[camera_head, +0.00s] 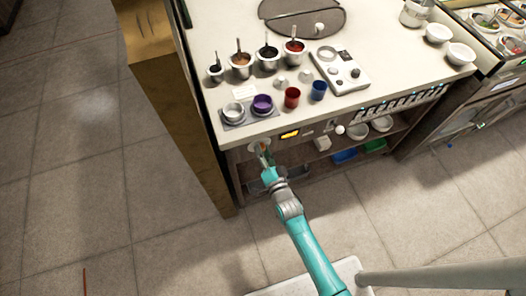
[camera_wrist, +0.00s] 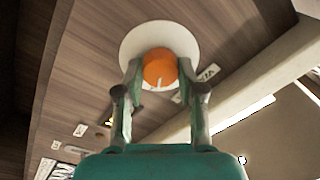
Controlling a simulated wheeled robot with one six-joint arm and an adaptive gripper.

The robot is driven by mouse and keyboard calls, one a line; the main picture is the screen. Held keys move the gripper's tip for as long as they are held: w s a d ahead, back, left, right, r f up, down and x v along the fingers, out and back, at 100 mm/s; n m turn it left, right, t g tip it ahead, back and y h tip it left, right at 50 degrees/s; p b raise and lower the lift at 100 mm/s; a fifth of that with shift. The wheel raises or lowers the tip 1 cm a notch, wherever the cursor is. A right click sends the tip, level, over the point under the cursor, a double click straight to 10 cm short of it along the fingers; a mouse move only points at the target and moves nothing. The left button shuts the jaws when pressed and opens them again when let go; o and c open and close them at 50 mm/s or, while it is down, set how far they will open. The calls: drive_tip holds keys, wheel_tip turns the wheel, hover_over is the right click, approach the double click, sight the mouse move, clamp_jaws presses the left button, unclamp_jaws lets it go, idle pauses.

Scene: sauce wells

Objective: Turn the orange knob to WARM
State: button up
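The orange knob (camera_wrist: 160,66) sits on a round white plate (camera_wrist: 158,32) on the wooden front panel (camera_wrist: 95,60) in the wrist view. My gripper (camera_wrist: 159,72) has one finger on each side of the knob, with small gaps showing, so it looks open around it. In the head view my gripper (camera_head: 263,152) is at the counter's front panel, largely covering the knob.
A lit yellow display (camera_head: 290,134) is right of my gripper.

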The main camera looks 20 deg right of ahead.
drive_tip(key=o, duration=0.4)
drive_tip(key=s, duration=1.2)
drive_tip(key=shift+d+f, duration=0.25)
drive_tip(key=shift+d, duration=0.15)
drive_tip(key=s+d+r+n+g, duration=0.1)
drive_tip(key=s+r+n, duration=0.15)
drive_tip(key=s, duration=0.65)
drive_tip(key=s+d+r+n+g, duration=0.15)
drive_tip(key=s+r, duration=0.25)
drive_tip(key=s, duration=0.5)
drive_tip(key=s+r+n, duration=0.1)
drive_tip(key=s+r, duration=0.2)
drive_tip(key=r, duration=0.1)
drive_tip(key=s+r+n+g, duration=0.1)
drive_tip(key=s+r+n, duration=0.1)
drive_tip(key=s+r, duration=0.2)
drive_tip(key=s+d+r+n+h, duration=0.1)
drive_tip(key=s+r+n, duration=0.1)
drive_tip(key=r, duration=0.3)
drive_tip(key=shift+s, duration=0.8)
